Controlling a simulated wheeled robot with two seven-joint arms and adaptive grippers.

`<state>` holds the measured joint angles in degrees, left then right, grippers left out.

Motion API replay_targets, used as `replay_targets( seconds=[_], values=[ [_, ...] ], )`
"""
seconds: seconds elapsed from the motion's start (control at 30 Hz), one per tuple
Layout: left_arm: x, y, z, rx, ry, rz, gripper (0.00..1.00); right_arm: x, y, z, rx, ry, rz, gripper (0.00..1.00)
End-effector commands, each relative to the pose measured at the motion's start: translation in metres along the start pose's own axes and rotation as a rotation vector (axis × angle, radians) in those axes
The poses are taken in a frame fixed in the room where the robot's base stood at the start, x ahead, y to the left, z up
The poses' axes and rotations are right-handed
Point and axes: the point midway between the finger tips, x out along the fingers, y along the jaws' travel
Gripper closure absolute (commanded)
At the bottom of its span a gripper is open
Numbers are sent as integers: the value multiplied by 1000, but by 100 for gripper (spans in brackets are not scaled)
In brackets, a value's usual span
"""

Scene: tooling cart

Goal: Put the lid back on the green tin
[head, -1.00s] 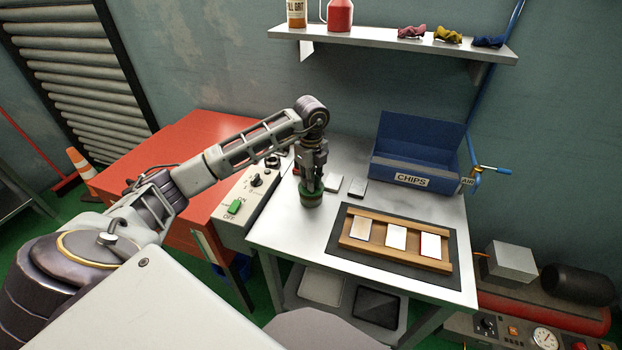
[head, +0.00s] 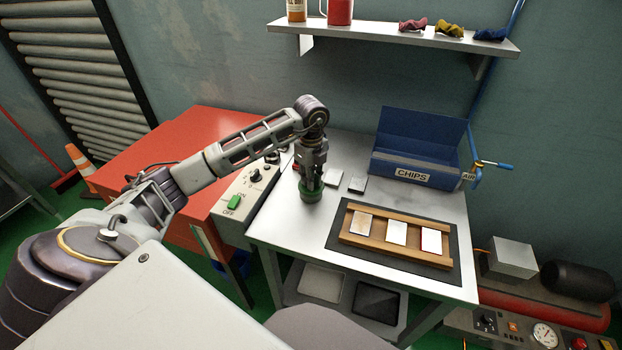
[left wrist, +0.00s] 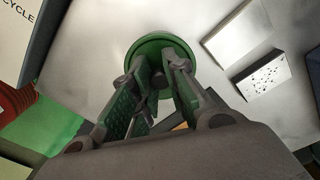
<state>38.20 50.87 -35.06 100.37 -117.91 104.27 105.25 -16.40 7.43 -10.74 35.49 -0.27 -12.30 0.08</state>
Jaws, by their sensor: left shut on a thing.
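The green tin (head: 311,198) stands upright on the left part of the metal cart top. My left gripper (head: 311,184) points straight down over it, shut on the lid. In the left wrist view the lid (left wrist: 146,47) is a round green disc, with its small dark knob between my fingers. The lid lines up with the tin and is at or very near its rim; I cannot tell if it is fully seated. The lid hides the tin in the wrist view. My right gripper is not in view.
Two small blocks (head: 357,184) lie just right of the tin. A wooden rack (head: 378,241) with three plates sits on a dark mat at the front right. A blue chips bin (head: 413,163) stands behind. A control box (head: 250,195) is close on the left.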

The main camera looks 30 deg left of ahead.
Motion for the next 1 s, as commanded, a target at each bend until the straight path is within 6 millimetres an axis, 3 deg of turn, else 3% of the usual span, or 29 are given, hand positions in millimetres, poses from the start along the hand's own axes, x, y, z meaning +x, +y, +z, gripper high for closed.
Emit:
replay_targets(
  seconds=[0.53, 1.0],
  values=[
    [0, 0, 0, 0, 0, 0, 100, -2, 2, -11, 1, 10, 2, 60],
    [-1, 0, 0, 0, 0, 0, 100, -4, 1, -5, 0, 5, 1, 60]
  ],
)
